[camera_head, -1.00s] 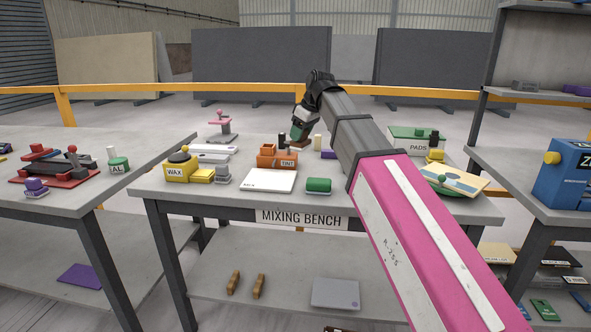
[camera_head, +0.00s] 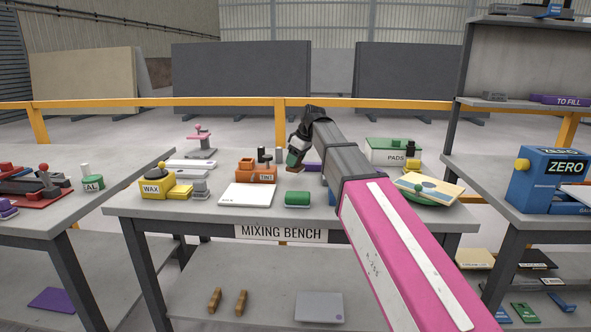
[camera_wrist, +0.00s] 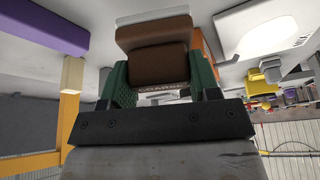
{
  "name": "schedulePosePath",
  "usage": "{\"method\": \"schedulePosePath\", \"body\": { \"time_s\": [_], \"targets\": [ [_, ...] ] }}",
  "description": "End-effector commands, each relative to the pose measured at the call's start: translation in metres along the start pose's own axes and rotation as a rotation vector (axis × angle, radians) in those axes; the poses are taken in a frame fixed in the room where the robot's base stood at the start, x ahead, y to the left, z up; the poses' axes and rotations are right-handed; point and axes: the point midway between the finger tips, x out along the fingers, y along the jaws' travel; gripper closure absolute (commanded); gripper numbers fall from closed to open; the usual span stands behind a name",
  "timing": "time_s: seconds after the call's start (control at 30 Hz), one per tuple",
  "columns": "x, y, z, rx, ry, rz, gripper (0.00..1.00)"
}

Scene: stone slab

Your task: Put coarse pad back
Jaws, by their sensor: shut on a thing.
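My gripper (camera_wrist: 160,82), with dark green fingers, is shut on the coarse pad (camera_wrist: 155,50), a brown block with a pale edge lettered COARSE. In the head view my gripper (camera_head: 295,156) is above the mixing bench, right of the orange TINT box; the pad is small there and mostly hidden. The white box labelled PADS (camera_head: 380,157), with a green top, stands at the back right of the bench, partly behind my arm. A yellow and a dark item stand by it.
The mixing bench (camera_head: 150,208) also carries the orange TINT box (camera_head: 247,175), yellow WAX tub (camera_head: 157,186), white plate (camera_head: 246,195), green roller-like piece (camera_head: 297,199) and a tilted board (camera_head: 428,190) on a green dish. A blue ZERO box (camera_head: 545,180) stands on the right table.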

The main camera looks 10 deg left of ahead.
Motion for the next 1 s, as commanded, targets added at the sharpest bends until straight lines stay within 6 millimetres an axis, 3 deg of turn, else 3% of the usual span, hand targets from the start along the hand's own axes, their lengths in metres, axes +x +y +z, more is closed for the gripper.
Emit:
{"method": "schedulePosePath", "body": {
  "time_s": [0.33,0.73,0.77,0.8,0.83,1.0],
  "targets": [
    [0.034,-0.001,0.015,0.0,-0.001,-0.001,0.7],
    [0.039,0.0,0.016,0.0,0.0,0.001,0.7],
    [0.039,0.0,0.016,0.0,0.0,0.001,0.38],
    [0.038,0.0,0.016,0.0,0.0,0.001,0.25],
    [0.038,0.0,0.016,0.0,0.0,0.001,0.19],
    [0.038,0.0,0.016,0.0,0.0,0.001,0.19]
  ]
}}
